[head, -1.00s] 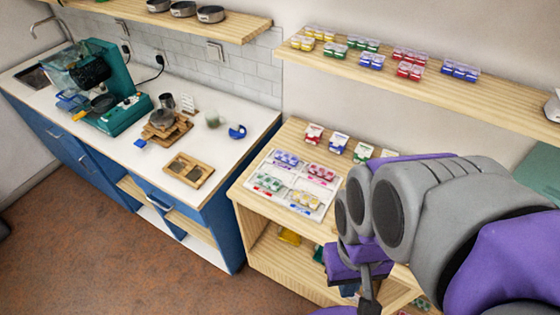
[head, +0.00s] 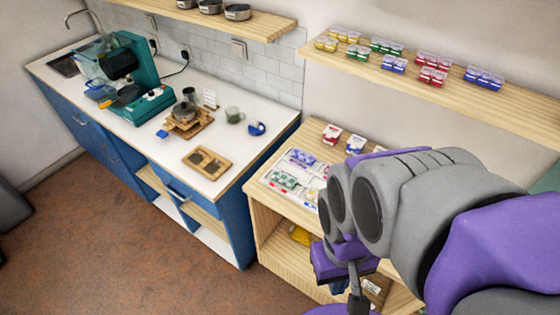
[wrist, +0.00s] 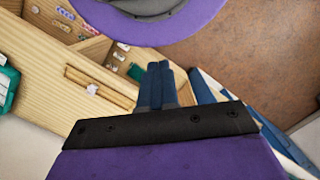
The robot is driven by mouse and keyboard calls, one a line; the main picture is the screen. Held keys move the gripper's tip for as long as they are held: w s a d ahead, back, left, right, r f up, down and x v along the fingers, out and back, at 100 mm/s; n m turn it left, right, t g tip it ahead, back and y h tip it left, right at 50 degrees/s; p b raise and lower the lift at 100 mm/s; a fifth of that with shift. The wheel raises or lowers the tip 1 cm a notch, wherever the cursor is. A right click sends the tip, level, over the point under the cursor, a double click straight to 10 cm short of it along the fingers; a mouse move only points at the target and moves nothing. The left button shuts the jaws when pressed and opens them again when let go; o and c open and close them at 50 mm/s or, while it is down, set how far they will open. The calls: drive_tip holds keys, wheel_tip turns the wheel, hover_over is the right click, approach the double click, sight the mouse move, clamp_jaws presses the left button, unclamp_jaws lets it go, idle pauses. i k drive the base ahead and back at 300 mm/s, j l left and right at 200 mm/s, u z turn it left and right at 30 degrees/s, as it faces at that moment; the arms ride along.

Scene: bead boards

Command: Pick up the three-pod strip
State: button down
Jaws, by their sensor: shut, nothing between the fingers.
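Small strips of coloured pods stand on the upper wooden shelf in the head view. They include a blue strip (head: 484,77), a red one (head: 433,61), a green one (head: 386,46) and a yellow one (head: 345,34), with shorter strips in front. More pods lie in a white sectioned tray (head: 268,178), partly hidden by my arm. I cannot tell which strip is the three-pod one meant. My gripper (wrist: 160,66) is shut and empty in the wrist view, with its fingers together. It hangs below shelf height, clear of the pods.
A wooden cabinet (head: 262,235) carries the tray and small cartons (head: 332,134). On the white counter to the left stand a teal coffee machine (head: 150,100), a wooden two-hole holder (head: 207,163) and a blue cup (head: 257,128). The brown floor in front is open.

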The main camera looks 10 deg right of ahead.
sight(282, 178)
drive_tip(key=i+j+z, duration=0.3)
drive_tip(key=j, duration=0.4)
drive_tip(key=i+j+z, duration=0.1)
drive_tip(key=j+z, duration=0.25)
drive_tip(key=j, duration=0.35)
drive_tip(key=j+z, duration=0.3)
drive_tip(key=j, duration=0.5)
